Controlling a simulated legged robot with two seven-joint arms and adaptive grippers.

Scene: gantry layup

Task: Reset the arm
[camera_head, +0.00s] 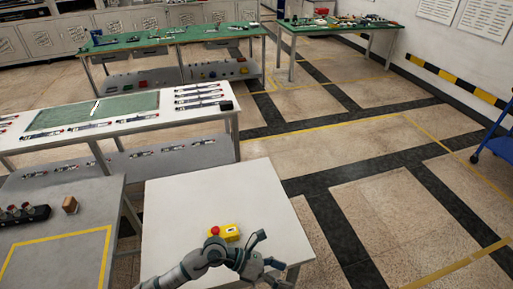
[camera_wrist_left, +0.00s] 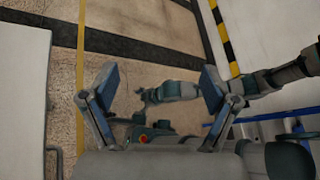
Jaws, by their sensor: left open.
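My left arm comes in at the bottom of the head view, and its gripper (camera_head: 272,250) is over the near right part of the white table (camera_head: 185,200). The left gripper is open and empty; its two blue-padded fingers stand wide apart in the left wrist view (camera_wrist_left: 160,85), with floor and arm parts behind them. A second arm, which looks like my right, crosses the wrist view from the right. Its end (camera_wrist_left: 145,97) is small and dark, so I cannot tell its jaws.
A yellow box with a red button (camera_head: 230,233) is on the white table, close beside the left arm. A grey table (camera_head: 60,250) with a black holder (camera_head: 22,215) and a brown block (camera_head: 70,204) stands left. Open floor (camera_head: 400,210) lies to the right.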

